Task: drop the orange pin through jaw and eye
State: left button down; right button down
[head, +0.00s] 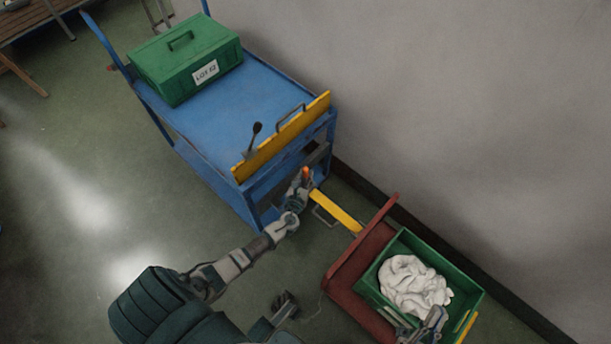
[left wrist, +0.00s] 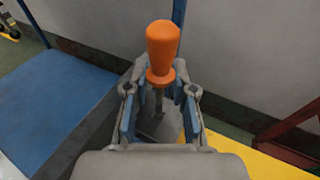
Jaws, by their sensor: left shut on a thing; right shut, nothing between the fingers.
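The orange pin (head: 305,173) is upright at the near end of the blue cart; its handle (left wrist: 162,50) and part of its metal shaft show in the left wrist view. My left gripper (head: 301,186) is shut on the pin, also in the left wrist view (left wrist: 158,98), below the orange handle. The yellow drawbar (head: 338,212) runs from the red cart (head: 345,262) to beneath the gripper. The jaw and the eye are hidden behind the gripper, so I cannot tell whether the shaft is in them. My right gripper (head: 436,317) is shut and empty at the green crate.
The blue cart (head: 235,105) carries a green box (head: 187,62) marked LOT 12, with a yellow board (head: 283,137) and a dark lever (head: 255,134) at its end. The green crate (head: 468,301) on the red cart holds white cloth (head: 407,283). A wall runs along the right.

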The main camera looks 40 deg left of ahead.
pick_arm(q)
jog(key=shift+f+b, duration=0.35)
pick_arm(e)
jog(key=shift+s+d+r+t, duration=0.15)
jog(key=shift+s+r+t, duration=0.2)
jog(key=shift+s+t, duration=0.2)
dwell(0.5)
pick_arm(q)
jog(key=shift+f, duration=0.3)
pick_arm(e)
jog(key=shift+s+d+r+m+t, duration=0.1)
jog(key=shift+s+r+m+t, duration=0.25)
jog(key=shift+s, duration=0.15)
pick_arm(q)
jog(key=shift+b, duration=0.3)
pick_arm(e)
jog(key=shift+s, duration=0.1)
pick_arm(q)
jog(key=shift+f, duration=0.15)
pick_arm(e)
jog(key=shift+s+d+r+t+h, duration=0.1)
jog(key=shift+s+t+h, duration=0.1)
jog(key=shift+t+h, duration=0.15)
